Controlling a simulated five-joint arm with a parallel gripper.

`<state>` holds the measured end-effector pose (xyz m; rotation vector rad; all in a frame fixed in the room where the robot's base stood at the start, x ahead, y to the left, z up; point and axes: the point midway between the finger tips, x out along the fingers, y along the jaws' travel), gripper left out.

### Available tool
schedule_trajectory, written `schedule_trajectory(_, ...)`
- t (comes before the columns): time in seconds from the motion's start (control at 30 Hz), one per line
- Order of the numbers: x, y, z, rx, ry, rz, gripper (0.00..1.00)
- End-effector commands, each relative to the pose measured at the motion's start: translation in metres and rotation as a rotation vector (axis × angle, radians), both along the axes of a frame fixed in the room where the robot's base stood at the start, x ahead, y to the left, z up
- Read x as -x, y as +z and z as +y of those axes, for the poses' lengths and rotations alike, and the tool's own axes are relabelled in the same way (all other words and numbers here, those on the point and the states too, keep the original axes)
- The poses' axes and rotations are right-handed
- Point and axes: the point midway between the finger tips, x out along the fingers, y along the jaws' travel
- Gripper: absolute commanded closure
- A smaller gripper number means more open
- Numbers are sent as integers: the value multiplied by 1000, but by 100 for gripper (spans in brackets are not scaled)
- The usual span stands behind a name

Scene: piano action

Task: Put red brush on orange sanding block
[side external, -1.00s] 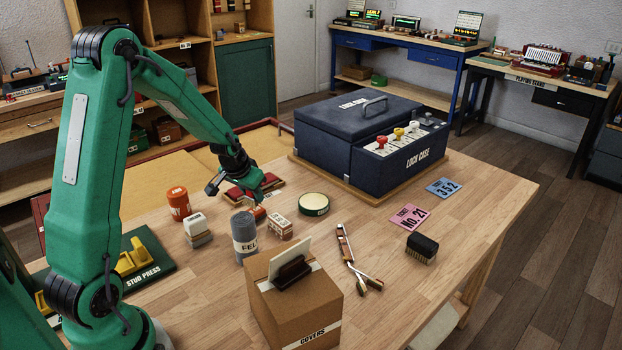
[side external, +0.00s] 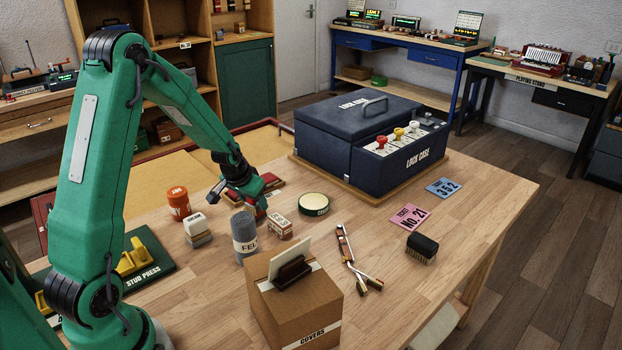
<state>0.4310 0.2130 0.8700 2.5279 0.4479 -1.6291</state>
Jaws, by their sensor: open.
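My gripper (side external: 236,199) hangs low over the table's far left part with its jaws open. A small orange-red piece (side external: 262,206) shows just below it, behind the grey felt roll (side external: 244,235). Most of this piece is hidden, and I cannot tell whether it is the orange sanding block or the red brush. A flat dark red thing (side external: 272,182) lies behind my gripper and is partly covered by it. I cannot clearly make out a brush resting on a block. I see nothing held between the jaws.
An orange canister (side external: 178,204), pale stamp blocks (side external: 196,228) and a green-rimmed round tin (side external: 313,204) stand close around. The dark lock case (side external: 370,150) is behind right. A cardboard box (side external: 293,310) is in front. A black brush (side external: 422,248) lies at right; the table's right front is clear.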

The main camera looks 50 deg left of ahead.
Motion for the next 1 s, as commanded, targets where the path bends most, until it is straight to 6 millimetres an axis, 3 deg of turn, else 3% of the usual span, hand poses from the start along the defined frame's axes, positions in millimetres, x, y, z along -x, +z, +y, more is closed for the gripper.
schedule_trajectory(0.47,6,18,-3,-1,0,-2,46)
schedule_trajectory(1.0,30,75,-15,-2,0,-4,46)
